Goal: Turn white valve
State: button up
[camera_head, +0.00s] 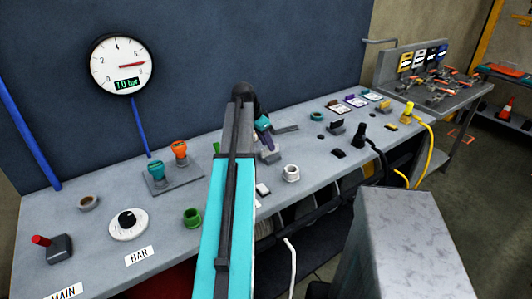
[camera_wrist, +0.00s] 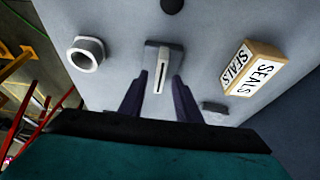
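My gripper (camera_wrist: 160,82) is open, with its two dark fingers apart in the wrist view. A grey block with a white slotted face (camera_wrist: 162,68) lies in line with the gap between the fingertips. I cannot tell whether the fingers touch it. A white ring-shaped fitting (camera_wrist: 85,54) stands left of the fingers, apart from them. It also shows in the head view (camera_head: 291,173), on the bench right of my arm. I cannot tell for sure which of these is the white valve. In the head view my teal arm hides part of the bench, and the fingertips are hard to make out.
A SEALS box (camera_wrist: 252,69) stands right of the fingers. Left on the bench (camera_head: 95,240) are teal (camera_head: 157,169) and orange (camera_head: 180,150) valves, a green ring (camera_head: 192,217) and a black knob (camera_head: 127,220). A pressure gauge (camera_head: 124,65) hangs on the wall. Cables with plugs lie right.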

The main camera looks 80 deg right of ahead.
jog(key=shift+x, duration=1.2)
